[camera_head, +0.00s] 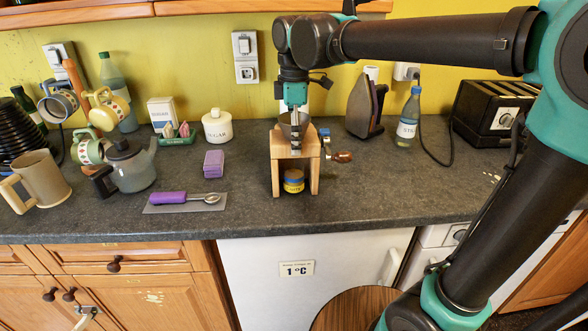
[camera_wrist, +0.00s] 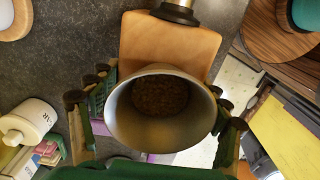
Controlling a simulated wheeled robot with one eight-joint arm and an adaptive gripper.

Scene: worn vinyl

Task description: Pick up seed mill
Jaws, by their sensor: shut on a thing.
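The seed mill (camera_head: 278,160) stands upright on the dark counter, a wooden stand with a metal hopper on top and a crank with a wooden knob (camera_head: 342,157) on its right. My gripper (camera_head: 295,118) comes straight down from above onto the hopper. In the wrist view the round metal hopper (camera_wrist: 113,112) holds brown grains, and the fingers of my gripper (camera_wrist: 162,112) close on it from both sides. The wooden top (camera_wrist: 170,42) shows beyond it. My gripper hides part of the hopper in the head view.
A blue and yellow tin (camera_head: 293,181) sits under the stand. A purple scoop (camera_head: 170,198), purple box (camera_head: 214,163), sugar pot (camera_head: 217,127) and teapot (camera_head: 133,170) stand left. An iron (camera_head: 361,108), bottle (camera_head: 408,120) and toaster (camera_head: 490,112) stand right. The counter front right is clear.

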